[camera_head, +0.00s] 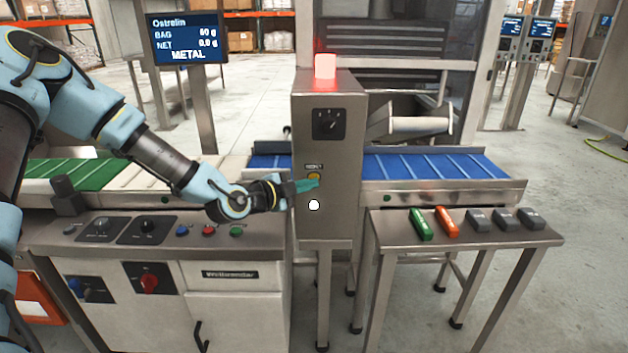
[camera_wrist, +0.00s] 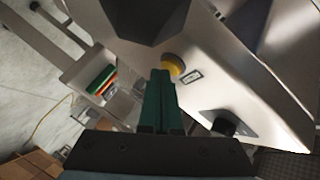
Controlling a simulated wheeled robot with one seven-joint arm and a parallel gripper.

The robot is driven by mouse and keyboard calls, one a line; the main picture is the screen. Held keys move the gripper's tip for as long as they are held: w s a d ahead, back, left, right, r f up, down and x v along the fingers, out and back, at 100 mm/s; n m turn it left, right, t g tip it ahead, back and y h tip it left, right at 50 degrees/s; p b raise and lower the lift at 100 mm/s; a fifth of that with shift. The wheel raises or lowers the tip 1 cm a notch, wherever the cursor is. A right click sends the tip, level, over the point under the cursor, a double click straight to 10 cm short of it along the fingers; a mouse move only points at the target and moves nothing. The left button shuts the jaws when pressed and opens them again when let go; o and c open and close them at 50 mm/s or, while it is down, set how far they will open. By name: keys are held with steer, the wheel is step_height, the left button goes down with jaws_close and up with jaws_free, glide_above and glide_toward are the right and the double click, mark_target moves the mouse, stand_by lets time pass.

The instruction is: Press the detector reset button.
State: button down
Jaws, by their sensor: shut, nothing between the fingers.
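The detector is a grey metal cabinet (camera_head: 328,210) over the blue conveyor, with a lit red lamp (camera_head: 325,66) on top. Its yellow reset button (camera_head: 313,176) sits on the front face under a small label, and it also shows in the wrist view (camera_wrist: 172,65). My gripper (camera_head: 314,184) is shut and empty, its teal fingertips right at the button. In the wrist view the green fingers (camera_wrist: 160,80) end at the button's lower edge. I cannot tell whether they touch it. The display (camera_head: 187,39) reads METAL.
A black rotary knob (camera_head: 331,124) and a white round spot (camera_head: 314,205) are on the cabinet front. A side table (camera_head: 464,232) at right holds a green bar, an orange bar and several grey blocks. A control panel (camera_head: 160,250) with coloured buttons stands below my arm.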

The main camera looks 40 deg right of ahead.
steer(key=shift+w+d, duration=0.15)
steer(key=shift+w, duration=0.05)
stand_by(0.4)
steer(key=shift+s, duration=0.1)
steer(key=shift+s+a+b, duration=0.3)
steer(key=shift+s+a, duration=0.25)
steer(key=shift+s, duration=0.05)
steer(key=s+a+b, duration=0.1)
steer(key=s+a, duration=0.2)
steer(key=shift+s+a, duration=0.1)
steer(key=shift+s, duration=0.3)
stand_by(0.9)
